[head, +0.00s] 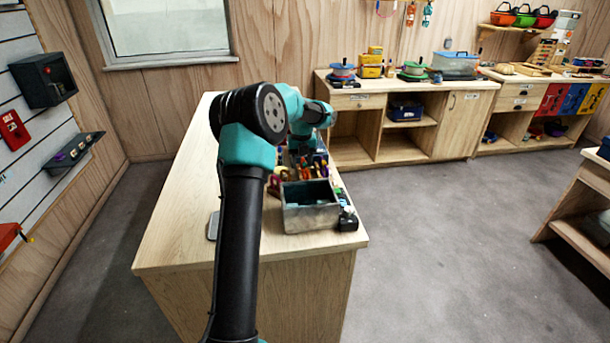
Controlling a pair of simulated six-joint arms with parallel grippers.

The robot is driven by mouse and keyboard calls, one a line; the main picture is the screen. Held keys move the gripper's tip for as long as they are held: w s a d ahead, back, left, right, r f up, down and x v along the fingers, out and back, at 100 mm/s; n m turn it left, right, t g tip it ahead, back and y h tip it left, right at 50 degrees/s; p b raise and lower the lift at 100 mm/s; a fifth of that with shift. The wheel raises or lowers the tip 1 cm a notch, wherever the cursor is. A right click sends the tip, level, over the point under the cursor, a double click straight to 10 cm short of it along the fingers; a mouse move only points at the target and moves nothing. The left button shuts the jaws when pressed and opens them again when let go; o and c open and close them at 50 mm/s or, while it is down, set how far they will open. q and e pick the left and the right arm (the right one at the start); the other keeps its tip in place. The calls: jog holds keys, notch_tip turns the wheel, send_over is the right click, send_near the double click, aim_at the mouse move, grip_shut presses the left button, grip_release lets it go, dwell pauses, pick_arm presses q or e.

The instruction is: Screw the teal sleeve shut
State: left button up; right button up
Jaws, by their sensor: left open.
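My left arm rises from the bottom of the head view and bends over the counter (185,225). My left gripper (303,150) is at its far end, small and partly hidden by my own arm links; it is open, over the far part of the counter. I cannot make out the teal sleeve for certain; it may be hidden behind my arm or among the small gear. My right gripper is not in view.
A grey metal bin (312,217) stands on the counter, with small colourful gear crowded behind it and a dark item (347,221) at its right. The counter's left side is mostly clear. A wooden cabinet (437,95) with gear on top stands at the back.

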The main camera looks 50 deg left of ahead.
aim_at(305, 164)
pick_arm(q)
jog(key=shift+s+a, duration=0.35)
jog(key=shift+s, duration=0.2)
jog(key=shift+f, duration=0.3)
dwell(0.3)
jog(key=shift+f, duration=1.15)
jog(key=shift+w+d, duration=0.65)
jog(key=shift+w, duration=0.35)
jog(key=shift+r, duration=0.1)
jog(key=shift+s+a+r, duration=0.15)
jog(key=shift+r, duration=0.55)
jog(key=shift+s+a+r, duration=0.15)
jog(key=shift+r, duration=0.5)
